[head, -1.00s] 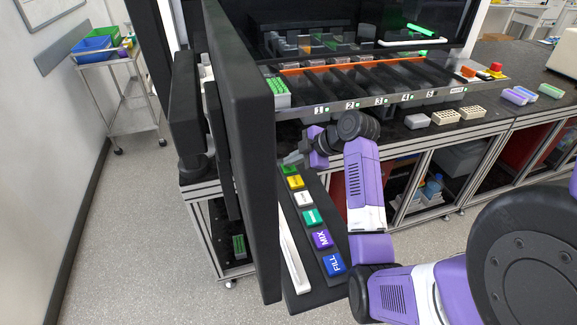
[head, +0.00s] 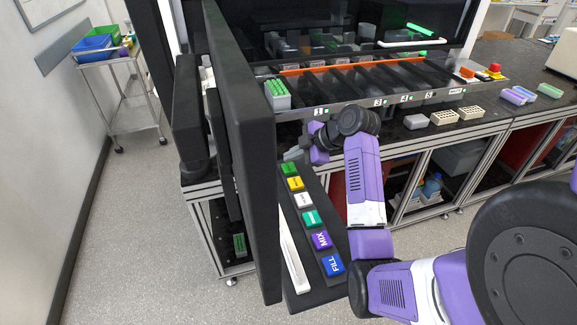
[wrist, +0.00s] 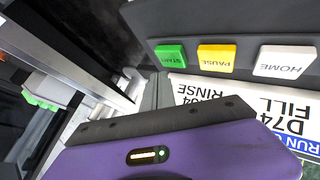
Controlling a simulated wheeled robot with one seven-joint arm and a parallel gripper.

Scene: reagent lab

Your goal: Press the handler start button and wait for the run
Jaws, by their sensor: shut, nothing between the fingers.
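The green START button (wrist: 171,56) is at the end of a row on a dark slanted panel, and its label reads upside down in the wrist view. In the head view the green button (head: 289,168) is at the far end of the panel. My gripper (head: 296,154) is shut and empty, just beyond that button. In the wrist view its purple body fills the bottom, and a visible gap separates it from the button. The handler (head: 345,80) stands behind with a dark glass front, numbered lanes and a green light strip inside.
Yellow PAUSE (wrist: 216,57) and white HOME (wrist: 285,62) buttons sit beside START. A green-topped rack (head: 278,94) stands in the handler's left lane.

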